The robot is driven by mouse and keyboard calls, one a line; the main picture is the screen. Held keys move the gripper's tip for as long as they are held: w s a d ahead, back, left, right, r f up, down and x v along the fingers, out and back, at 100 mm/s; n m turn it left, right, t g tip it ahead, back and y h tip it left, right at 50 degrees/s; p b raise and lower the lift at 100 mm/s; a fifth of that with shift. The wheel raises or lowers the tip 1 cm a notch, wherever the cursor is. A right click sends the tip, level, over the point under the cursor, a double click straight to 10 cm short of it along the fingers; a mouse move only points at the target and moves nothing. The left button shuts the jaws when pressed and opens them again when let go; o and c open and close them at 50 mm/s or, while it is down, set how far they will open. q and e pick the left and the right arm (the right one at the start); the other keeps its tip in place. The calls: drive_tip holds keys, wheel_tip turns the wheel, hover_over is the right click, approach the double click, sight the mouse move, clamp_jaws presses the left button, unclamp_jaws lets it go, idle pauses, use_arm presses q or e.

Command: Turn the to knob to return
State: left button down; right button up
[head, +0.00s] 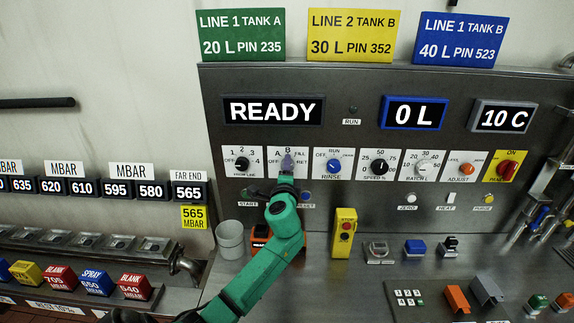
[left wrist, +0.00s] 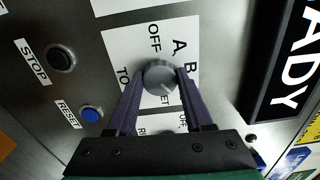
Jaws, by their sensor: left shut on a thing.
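The grey round TO knob (left wrist: 160,77) sits on a white label plate with the markings OFF, A, B and RET in the left wrist view. A faint pale line on its face seems to lie on the side towards RET, but the exact setting is hard to tell. My left gripper (left wrist: 158,82) has its two purple fingers on either side of the knob, shut on it. In the head view my left gripper (head: 287,163) reaches up to the panel and covers most of the knob. My right gripper is not in view.
The RINSE knob (head: 334,166) is close on the right, and the FROM LINE knob (head: 242,163) on the left. The blue RESET button (left wrist: 91,114) and dark STOP button (left wrist: 61,58) lie nearby. A grey cup (head: 230,240) and yellow pendant (head: 344,235) stand below.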

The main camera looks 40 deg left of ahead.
use_arm(q)
drive_tip(key=shift+a+r+m+p, duration=0.15)
drive_tip(key=shift+m+p, duration=0.4)
drive_tip(key=shift+m, duration=0.6)
drive_tip(key=shift+d+r+m+p, duration=0.15)
drive_tip(key=shift+m+p, duration=0.45)
drive_tip(key=shift+m, duration=0.6)
drive_tip(key=shift+a+r+m+p, duration=0.1)
drive_tip(key=shift+r+m+p, duration=0.15)
drive_tip(key=shift+m+p, duration=0.6)
drive_tip(key=shift+m+b, duration=0.3)
drive_tip(key=shift+m, duration=0.1)
drive_tip(key=shift+c, duration=1.5)
unclamp_jaws()
drive_tip(key=shift+w+f, duration=0.1)
drive_tip(key=shift+f, duration=0.25)
drive_tip(key=shift+f, duration=0.1)
